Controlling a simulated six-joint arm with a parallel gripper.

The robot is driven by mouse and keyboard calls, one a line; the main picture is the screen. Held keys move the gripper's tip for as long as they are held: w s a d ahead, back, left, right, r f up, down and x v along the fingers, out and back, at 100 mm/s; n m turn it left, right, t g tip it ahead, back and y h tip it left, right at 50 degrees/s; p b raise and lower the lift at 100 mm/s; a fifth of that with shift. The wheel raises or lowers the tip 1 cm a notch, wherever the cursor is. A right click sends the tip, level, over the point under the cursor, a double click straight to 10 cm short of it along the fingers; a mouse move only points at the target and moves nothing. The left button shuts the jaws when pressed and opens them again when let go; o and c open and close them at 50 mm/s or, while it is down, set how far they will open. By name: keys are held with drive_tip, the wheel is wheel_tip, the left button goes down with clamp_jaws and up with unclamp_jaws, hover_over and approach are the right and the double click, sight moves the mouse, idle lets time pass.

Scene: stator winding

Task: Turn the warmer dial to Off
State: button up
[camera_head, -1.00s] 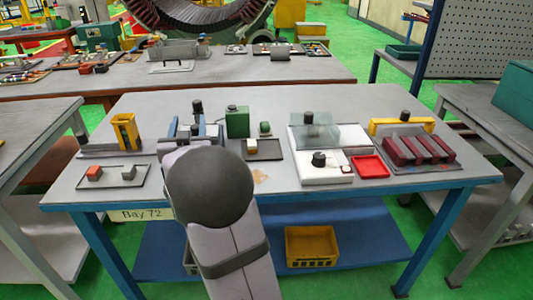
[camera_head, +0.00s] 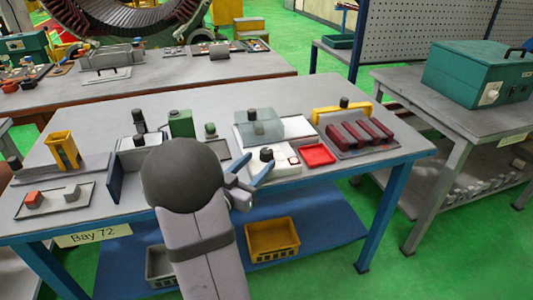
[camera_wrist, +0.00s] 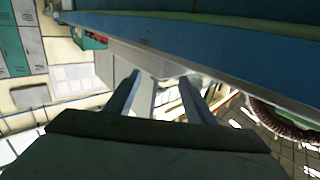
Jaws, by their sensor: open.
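A white unit (camera_head: 279,166) with a black knob (camera_head: 266,154) stands at the front of the blue-framed bench. A green box (camera_head: 472,72) with a dark handle and a pale front plate (camera_head: 490,93) stands on the grey table at right. No label readable here tells which of these is the warmer, and no dial setting can be read. My gripper (camera_head: 257,166) is open, its two blue fingers apart by the bench's front edge, close to the white unit in the picture. In the wrist view my gripper (camera_wrist: 158,84) has nothing between its fingers.
A red tray (camera_head: 318,154) and a rack of dark red blocks (camera_head: 362,133) lie right of the white unit. A clear-covered unit (camera_head: 258,127) is behind it. A yellow crate (camera_head: 272,240) sits on the lower shelf. Green floor separates bench and right table.

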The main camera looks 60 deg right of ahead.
sight(263, 157)
drive_tip(key=shift+s+d, duration=0.1)
drive_tip(key=shift+d, duration=2.8)
drive_tip(key=c, duration=1.1)
